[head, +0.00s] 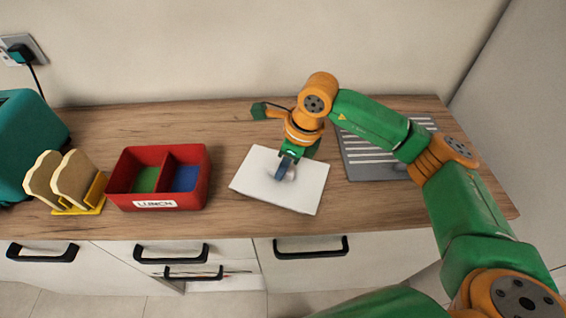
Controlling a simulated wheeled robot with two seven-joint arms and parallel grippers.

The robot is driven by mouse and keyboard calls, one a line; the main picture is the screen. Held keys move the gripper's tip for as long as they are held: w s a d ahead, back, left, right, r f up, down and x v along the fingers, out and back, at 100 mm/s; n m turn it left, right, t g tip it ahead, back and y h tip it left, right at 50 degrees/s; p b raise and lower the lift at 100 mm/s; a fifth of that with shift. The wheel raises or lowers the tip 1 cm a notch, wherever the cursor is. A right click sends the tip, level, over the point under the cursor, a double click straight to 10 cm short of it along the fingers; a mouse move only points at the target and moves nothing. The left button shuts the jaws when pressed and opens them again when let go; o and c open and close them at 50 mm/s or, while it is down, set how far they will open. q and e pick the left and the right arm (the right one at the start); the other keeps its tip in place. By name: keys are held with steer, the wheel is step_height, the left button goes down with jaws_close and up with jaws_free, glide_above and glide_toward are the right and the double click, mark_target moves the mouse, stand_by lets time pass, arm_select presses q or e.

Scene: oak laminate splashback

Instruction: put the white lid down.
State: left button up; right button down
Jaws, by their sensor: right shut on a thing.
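The white lid (255,179) is a flat, square plate above or on the wooden counter, right of the red lunch box, and it appears turned a little. My right gripper (285,172) points down at the lid's middle and is shut on it, apparently at a small knob that the fingers largely hide. I cannot tell whether the lid touches the counter. My left gripper is not in view.
A red two-part lunch box (157,204) with green and blue bottoms stands left of the lid. Bread slices in a yellow rack (80,210) and a teal toaster (28,135) are further left. A grey ridged drainer (365,165) lies right. Bare counter (180,120) shows behind the box.

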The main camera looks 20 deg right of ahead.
mark_target(297, 181)
steer(key=shift+f, duration=0.2)
steer(key=c, duration=0.8)
jaws_free()
steer(key=shift+r, duration=0.1)
steer(key=shift+r, duration=0.3)
steer(key=b+v, duration=0.1)
steer(key=v, duration=1)
steer(key=shift+s+r, duration=0.1)
steer(key=shift+r, duration=0.25)
